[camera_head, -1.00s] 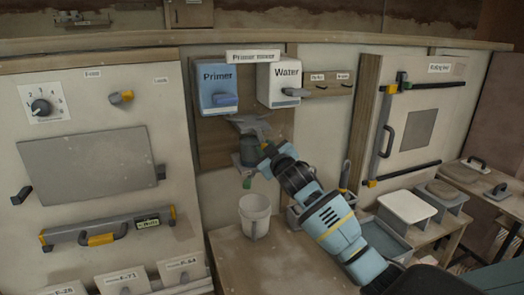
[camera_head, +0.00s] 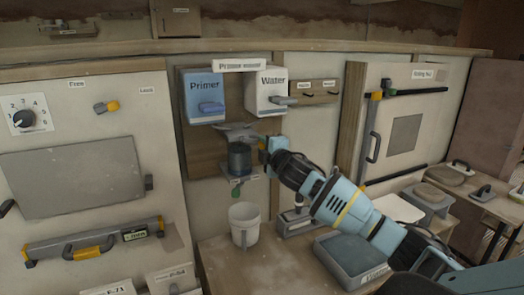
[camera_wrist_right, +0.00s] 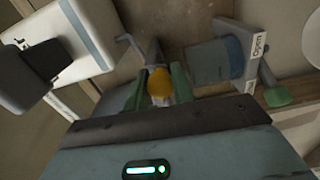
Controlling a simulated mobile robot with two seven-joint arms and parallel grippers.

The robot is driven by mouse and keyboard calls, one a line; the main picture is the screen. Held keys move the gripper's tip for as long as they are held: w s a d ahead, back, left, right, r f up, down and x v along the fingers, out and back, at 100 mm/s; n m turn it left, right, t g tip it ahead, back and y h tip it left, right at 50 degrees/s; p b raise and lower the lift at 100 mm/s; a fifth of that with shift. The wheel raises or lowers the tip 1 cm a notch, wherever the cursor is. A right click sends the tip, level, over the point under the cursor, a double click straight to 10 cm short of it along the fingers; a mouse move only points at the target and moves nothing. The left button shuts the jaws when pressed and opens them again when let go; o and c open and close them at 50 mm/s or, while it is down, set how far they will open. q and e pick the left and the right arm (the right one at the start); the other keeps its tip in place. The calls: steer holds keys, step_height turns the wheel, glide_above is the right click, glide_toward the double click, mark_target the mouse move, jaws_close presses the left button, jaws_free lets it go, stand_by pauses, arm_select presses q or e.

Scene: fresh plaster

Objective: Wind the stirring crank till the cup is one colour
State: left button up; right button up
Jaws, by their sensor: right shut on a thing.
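The mixing cup (camera_head: 239,158) is a dark grey-blue vessel under the primer mixer's dispensers; it also shows in the right wrist view (camera_wrist_right: 215,60). I cannot make out the colour inside it. My right gripper (camera_head: 263,155) is just right of the cup. In the right wrist view, its green fingers (camera_wrist_right: 163,88) are shut on the yellow-orange knob (camera_wrist_right: 160,84) of the stirring crank. The rest of the crank is mostly hidden. A green valve knob (camera_head: 234,183) hangs below the cup, by a label reading "Open" (camera_wrist_right: 258,48). My left gripper is not in view.
The blue Primer box (camera_head: 205,97) and white Water box (camera_head: 266,93) are above the cup. A white bucket (camera_head: 244,223) stands on the bench below. A grey tray (camera_head: 350,262) lies under my right arm. A tool panel (camera_head: 85,165) is at left.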

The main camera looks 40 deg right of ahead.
step_height(320, 180, up, 2)
steer(key=n, duration=0.4)
steer(key=shift+d+n, duration=0.1)
steer(key=shift+n, duration=0.3)
steer(key=shift+a+r+n, duration=0.2)
steer(key=shift+r+n, duration=0.3)
steer(key=shift+n, duration=0.75)
steer(key=shift+a+r+n, duration=0.15)
steer(key=shift+r+n, duration=0.3)
steer(key=shift+n, duration=0.8)
steer(key=shift+w, duration=0.1)
steer(key=o, duration=1)
steer(key=v, duration=0.8)
